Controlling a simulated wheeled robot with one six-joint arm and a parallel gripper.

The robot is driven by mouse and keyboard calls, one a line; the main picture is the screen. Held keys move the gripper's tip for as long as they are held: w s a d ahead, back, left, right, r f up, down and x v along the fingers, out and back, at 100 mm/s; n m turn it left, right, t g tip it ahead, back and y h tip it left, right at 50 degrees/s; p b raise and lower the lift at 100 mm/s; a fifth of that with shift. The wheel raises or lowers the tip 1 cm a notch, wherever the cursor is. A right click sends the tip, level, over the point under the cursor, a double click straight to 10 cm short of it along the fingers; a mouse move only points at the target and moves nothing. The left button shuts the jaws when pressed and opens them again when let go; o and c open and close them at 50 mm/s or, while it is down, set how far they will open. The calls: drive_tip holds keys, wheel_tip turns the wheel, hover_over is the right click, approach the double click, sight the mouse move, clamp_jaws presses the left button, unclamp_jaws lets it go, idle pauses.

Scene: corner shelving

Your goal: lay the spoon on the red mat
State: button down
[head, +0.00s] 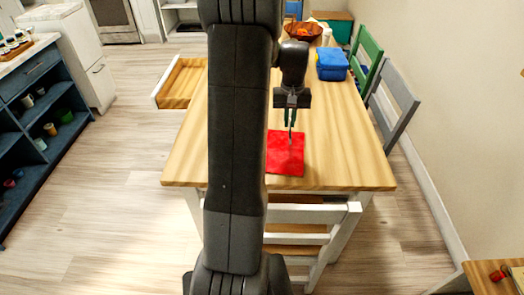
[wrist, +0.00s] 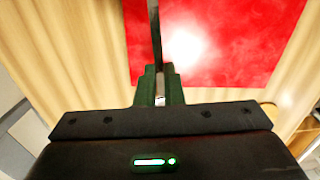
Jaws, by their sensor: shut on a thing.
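The red mat (head: 286,157) lies flat on the wooden table near its front edge, partly hidden behind my arm in the head view. It also fills the upper middle and right of the wrist view (wrist: 225,45). My gripper (head: 290,120) is above the table at the mat's far edge, pointing down. In the wrist view its green fingers (wrist: 159,85) are shut on the thin, dark metal spoon (wrist: 155,35). The spoon extends from the fingers over the left part of the mat. Whether its end touches the mat I cannot tell.
A blue box (head: 332,65) and a brown bowl (head: 303,31) stand farther back on the wooden table (head: 340,165). A white chair (head: 300,213) is at the front, with green (head: 367,52) and grey (head: 396,95) chairs at right. The tabletop right of the mat is clear.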

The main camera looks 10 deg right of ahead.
sight(288, 150)
drive_tip(key=f, duration=1)
drive_tip(key=shift+d, duration=0.25)
drive_tip(key=shift+s, duration=0.1)
drive_tip(key=c, duration=2)
unclamp_jaws()
drive_tip(key=shift+f, duration=0.15)
drive_tip(key=o, duration=0.5)
drive_tip(key=shift+c, duration=0.2)
